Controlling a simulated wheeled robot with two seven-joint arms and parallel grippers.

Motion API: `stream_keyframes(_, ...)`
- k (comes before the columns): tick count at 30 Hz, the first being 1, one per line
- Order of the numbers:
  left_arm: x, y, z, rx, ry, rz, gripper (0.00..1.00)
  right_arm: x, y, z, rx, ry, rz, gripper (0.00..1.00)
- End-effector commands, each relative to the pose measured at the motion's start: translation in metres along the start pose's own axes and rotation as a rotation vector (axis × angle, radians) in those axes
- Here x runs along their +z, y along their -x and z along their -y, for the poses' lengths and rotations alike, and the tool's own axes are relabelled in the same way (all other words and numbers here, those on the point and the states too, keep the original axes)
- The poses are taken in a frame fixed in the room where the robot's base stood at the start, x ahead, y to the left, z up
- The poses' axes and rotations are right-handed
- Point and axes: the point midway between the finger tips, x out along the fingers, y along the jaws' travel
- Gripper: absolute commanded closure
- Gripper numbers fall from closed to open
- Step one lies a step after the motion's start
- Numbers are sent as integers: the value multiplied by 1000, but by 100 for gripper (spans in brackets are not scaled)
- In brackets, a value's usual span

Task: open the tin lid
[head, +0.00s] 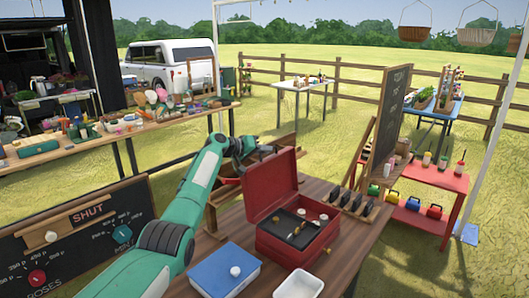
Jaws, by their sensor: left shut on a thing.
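A red tin (277,246) stands on the wooden table at the centre. Its red lid (270,183) is hinged at the back and stands up, open. Inside the tin is a dark tray with small pale round pieces and brassy pieces. My left gripper (266,149) is at the top edge of the raised lid, shut on it; the fingertips are small and partly hidden. My green left arm comes in from the lower left. My right gripper is not in view.
A dark rack (352,202) and a chalkboard (390,115) stand to the right. A sign board with dials (84,238) is at the left.

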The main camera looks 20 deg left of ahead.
Motion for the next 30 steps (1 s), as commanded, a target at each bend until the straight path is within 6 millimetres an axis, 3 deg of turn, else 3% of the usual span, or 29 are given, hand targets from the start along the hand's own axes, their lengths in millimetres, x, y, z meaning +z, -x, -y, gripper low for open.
stream_keyframes(3, 3, -1, 1, -2, 1, 5, 100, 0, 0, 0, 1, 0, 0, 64)
stream_keyframes(4, 3, -1, 1, -2, 1, 6, 89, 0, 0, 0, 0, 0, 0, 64)
stream_keyframes(7, 3, -1, 1, -2, 0, 5, 70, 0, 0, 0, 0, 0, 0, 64)
stream_keyframes(20, 1, 5, 2, -1, -1, 2, 69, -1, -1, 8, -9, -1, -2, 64)
stream_keyframes(30, 2, 46, 3, -1, -3, -1, 69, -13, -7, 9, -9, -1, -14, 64)
